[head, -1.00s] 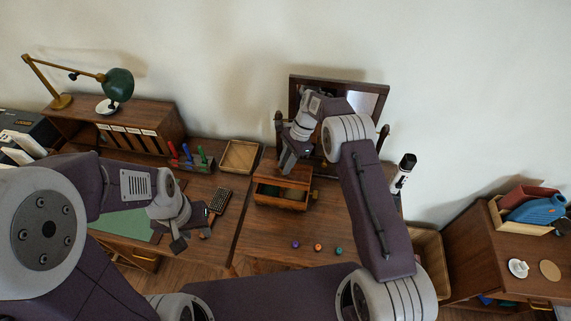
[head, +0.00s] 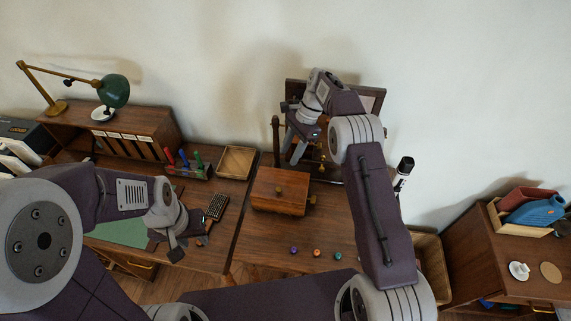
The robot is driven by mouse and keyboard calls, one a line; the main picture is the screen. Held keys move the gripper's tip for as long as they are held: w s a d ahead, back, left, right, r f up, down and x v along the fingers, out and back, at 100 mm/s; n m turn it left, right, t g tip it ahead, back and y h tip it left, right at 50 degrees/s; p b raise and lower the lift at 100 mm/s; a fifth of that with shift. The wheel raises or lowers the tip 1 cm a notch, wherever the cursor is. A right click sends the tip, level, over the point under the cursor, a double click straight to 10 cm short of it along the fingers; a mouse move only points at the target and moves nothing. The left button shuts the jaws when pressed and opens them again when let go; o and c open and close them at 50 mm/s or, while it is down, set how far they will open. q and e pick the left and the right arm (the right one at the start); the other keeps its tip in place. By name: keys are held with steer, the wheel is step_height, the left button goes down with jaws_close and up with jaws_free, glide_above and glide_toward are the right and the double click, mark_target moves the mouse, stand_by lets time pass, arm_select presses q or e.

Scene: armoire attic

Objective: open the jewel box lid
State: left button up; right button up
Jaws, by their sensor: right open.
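The jewel box (head: 278,205) is a brown wooden box on the right-hand desk. Its lid (head: 285,180) lies down over the box, with a small brass knob on it, and no inside shows. My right gripper (head: 292,155) is open and empty, above and behind the box near the mirror, apart from the lid. My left gripper (head: 176,252) is low over the left desk's front edge, away from the box; its jaw gap is not clear.
A mirror (head: 374,101) on posts stands behind the box. Purple, orange and teal knobs (head: 317,253) lie in front. A wooden tray (head: 237,162), pen holder (head: 187,172) and brush (head: 217,205) are to the left. Desk space right of the box is clear.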

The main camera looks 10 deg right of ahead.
steer(key=shift+w+d+r, duration=0.1)
steer(key=shift+d+r, duration=0.15)
steer(key=shift+r, duration=0.4)
step_height(320, 180, up, 7)
steer(key=t, duration=0.1)
steer(key=s+r+n, duration=0.1)
steer(key=s+r, duration=0.3)
steer(key=s, duration=0.3)
steer(key=s+d+f+n+t+h, duration=0.1)
steer(key=s+d+f+n+h, duration=0.1)
steer(key=s+f+n, duration=0.3)
steer(key=s+d+f+n+h, duration=0.1)
steer(key=s+d+f+n, duration=0.3)
steer(key=s, duration=1)
step_height(320, 180, down, 2)
steer(key=n, duration=0.3)
steer(key=shift+d+f+t+h, duration=0.15)
steer(key=shift+d+t+h, duration=0.05)
steer(key=shift+t+h, duration=0.2)
